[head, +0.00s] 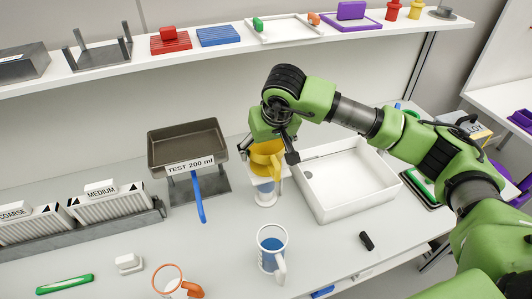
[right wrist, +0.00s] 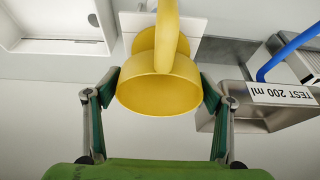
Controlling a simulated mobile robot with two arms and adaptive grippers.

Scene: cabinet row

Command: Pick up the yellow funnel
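In the right wrist view the gripper (right wrist: 160,78) has one finger on each side of the rim. The tips are close against the funnel's sides; contact is unclear. My left gripper is not in view.
A white bin (head: 345,185) stands close right of the funnel. A grey tray labelled TEST 200 ml (head: 186,145) with a blue handle stands left. A loaded shelf (head: 215,48) runs above.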

